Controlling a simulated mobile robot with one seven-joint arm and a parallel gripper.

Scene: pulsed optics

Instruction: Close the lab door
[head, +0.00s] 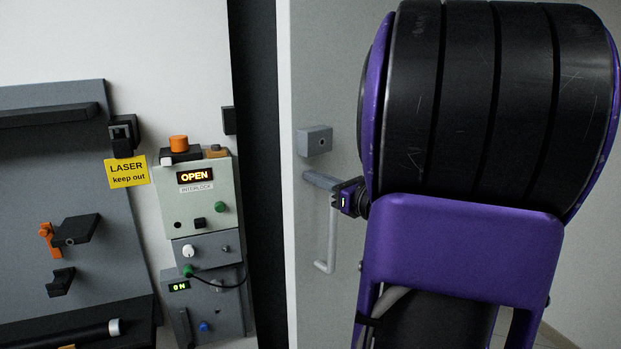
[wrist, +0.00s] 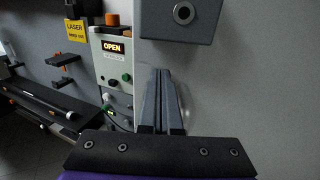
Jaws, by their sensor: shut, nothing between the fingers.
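The lab door (head: 345,110) is a light grey panel filling the middle and right of the head view; it also fills the right of the wrist view (wrist: 255,85). A dark gap separates its left edge from the wall. A grey box (head: 314,141) is fixed near that edge, and it shows at the top of the wrist view (wrist: 180,18). A pale bar handle (head: 330,240) hangs below. My gripper (head: 308,177) is shut and empty, just below the box near the door's edge. In the wrist view its fingertips (wrist: 160,74) lie together; contact with the door is unclear.
On the wall left of the gap, an interlock box (head: 195,190) shows OPEN. A yellow laser sign (head: 127,171) and a dark grey panel (head: 50,180) with fixtures are further left. My arm hides much of the door's right side.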

